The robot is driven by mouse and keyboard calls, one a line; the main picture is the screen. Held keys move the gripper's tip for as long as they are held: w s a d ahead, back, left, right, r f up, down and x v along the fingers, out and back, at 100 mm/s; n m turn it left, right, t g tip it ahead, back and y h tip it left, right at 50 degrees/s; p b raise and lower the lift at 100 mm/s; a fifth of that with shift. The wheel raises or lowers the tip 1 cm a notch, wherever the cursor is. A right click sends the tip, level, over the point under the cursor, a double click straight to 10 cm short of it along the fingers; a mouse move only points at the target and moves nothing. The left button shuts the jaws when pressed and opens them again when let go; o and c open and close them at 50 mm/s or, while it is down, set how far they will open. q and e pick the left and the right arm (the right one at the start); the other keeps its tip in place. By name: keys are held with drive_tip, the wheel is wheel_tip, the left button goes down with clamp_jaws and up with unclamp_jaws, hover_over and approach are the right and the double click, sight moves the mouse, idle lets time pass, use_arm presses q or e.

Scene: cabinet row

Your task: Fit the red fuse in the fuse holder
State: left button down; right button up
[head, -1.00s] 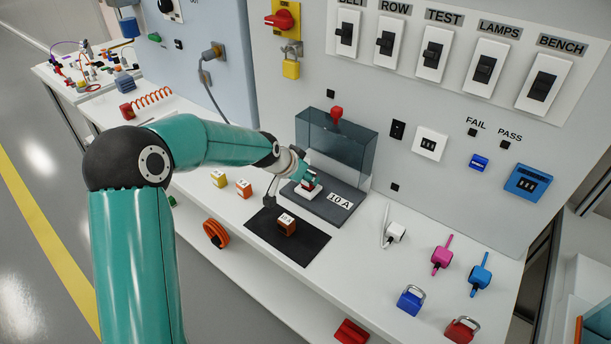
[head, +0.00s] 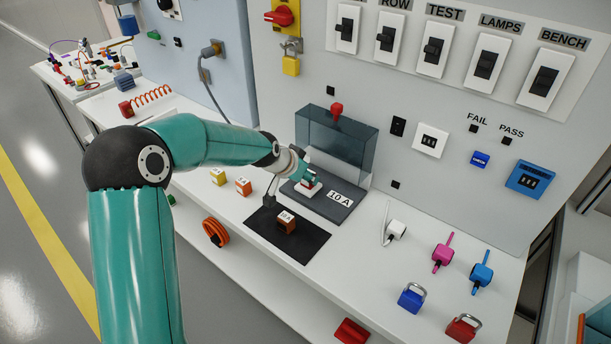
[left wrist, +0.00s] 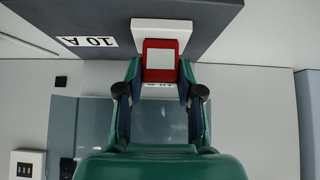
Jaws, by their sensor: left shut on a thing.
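The red fuse (left wrist: 147,44) shows in the left wrist view as a red block with a pale face. It is between the fingers of my left gripper (left wrist: 160,82), which is shut on it. The fuse meets the white fuse holder (left wrist: 176,27) on a dark plate (head: 342,213) labelled 10 A. I cannot tell how deep it sits. In the head view, my left gripper (head: 311,179) is over the white holder (head: 303,192), partly hiding it and the fuse. A clear tinted cover (head: 350,148) with a red knob stands upright behind. My right gripper is not in view.
A yellow block (head: 218,176) and another orange block (head: 243,187) stand to the left. Plugs and padlocks occupy the bench's right side. The wall panel rises behind.

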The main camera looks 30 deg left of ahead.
use_arm(q)
drive_tip(key=c, duration=0.7)
unclamp_jaws()
drive_tip(key=shift+o, duration=0.2)
